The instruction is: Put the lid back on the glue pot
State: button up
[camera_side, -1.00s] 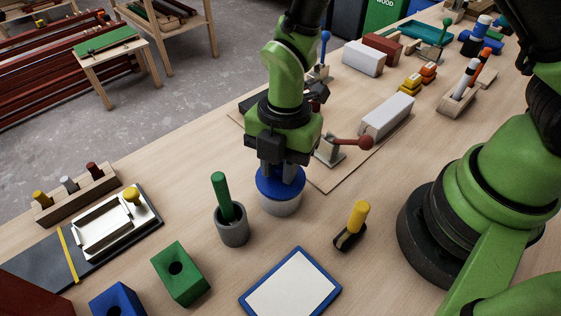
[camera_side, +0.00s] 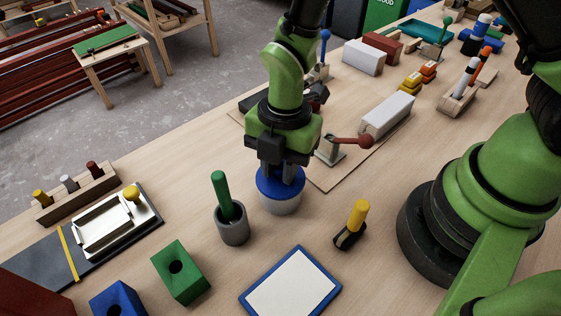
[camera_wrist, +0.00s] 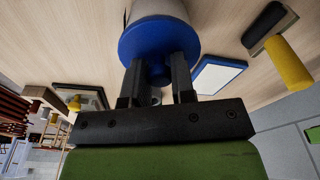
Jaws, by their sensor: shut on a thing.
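The glue pot (camera_side: 281,206) is a pale grey-white round pot standing on the bench in the middle of the side view. It also shows at the top of the wrist view (camera_wrist: 158,8). The blue lid (camera_side: 266,188) sits over the pot's mouth and looks level; I cannot tell whether it is fully seated. In the wrist view the lid (camera_wrist: 135,42) is a blue disc with a blue knob between my fingers. My gripper (camera_side: 281,174) is above the lid, pointing down, shut on its knob. It also shows in the wrist view (camera_wrist: 158,80).
A grey cup (camera_side: 232,230) with a green-handled tool stands close left of the pot. A yellow-handled brush (camera_side: 352,228) lies to the right. A blue-framed white pad (camera_side: 292,286) lies in front. A board with a red-handled clamp (camera_side: 345,142) is behind right.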

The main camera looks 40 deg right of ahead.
jog(key=o, duration=1.5)
jog(key=shift+c, duration=0.2)
jog(key=shift+r, duration=3.5)
grip_shut()
